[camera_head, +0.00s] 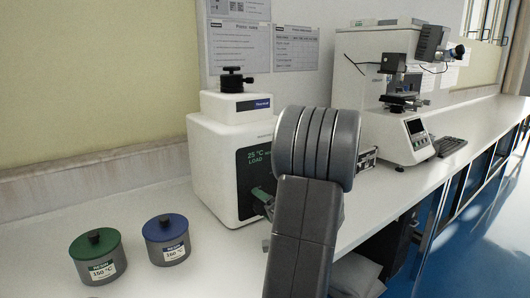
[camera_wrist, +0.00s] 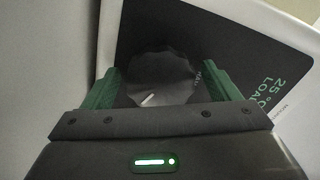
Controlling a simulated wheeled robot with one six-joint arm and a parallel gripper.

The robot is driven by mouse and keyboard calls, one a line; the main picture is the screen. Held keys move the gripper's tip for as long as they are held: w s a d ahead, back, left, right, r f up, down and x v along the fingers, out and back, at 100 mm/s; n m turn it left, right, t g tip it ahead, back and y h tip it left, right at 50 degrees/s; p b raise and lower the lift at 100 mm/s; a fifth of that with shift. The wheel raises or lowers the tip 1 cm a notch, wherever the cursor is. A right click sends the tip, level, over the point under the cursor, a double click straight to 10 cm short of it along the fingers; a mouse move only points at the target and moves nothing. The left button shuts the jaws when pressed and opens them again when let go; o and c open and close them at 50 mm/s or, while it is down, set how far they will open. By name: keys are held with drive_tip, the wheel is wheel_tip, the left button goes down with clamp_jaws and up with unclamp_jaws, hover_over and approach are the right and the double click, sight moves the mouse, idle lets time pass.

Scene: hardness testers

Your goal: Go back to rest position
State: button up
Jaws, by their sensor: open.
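My gripper (camera_wrist: 160,73) is open, with its two green fingers on either side of a dark round knob (camera_wrist: 158,86) on the machine's black front panel (camera_wrist: 235,50). Whether the fingers touch the knob I cannot tell. In the head view my gripper is mostly hidden behind my grey arm; a bit of green finger shows at the front of the white machine (camera_head: 215,165). The machine's panel reads 25 °C and LOAD.
Two lidded pots, one green (camera_head: 97,257) and one blue (camera_head: 167,240), stand on the white counter (camera_head: 130,205) at the left. Blue floor lies at the far right.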

drive_tip(key=shift+n+p, duration=0.6)
drive_tip(key=shift+n, duration=0.4)
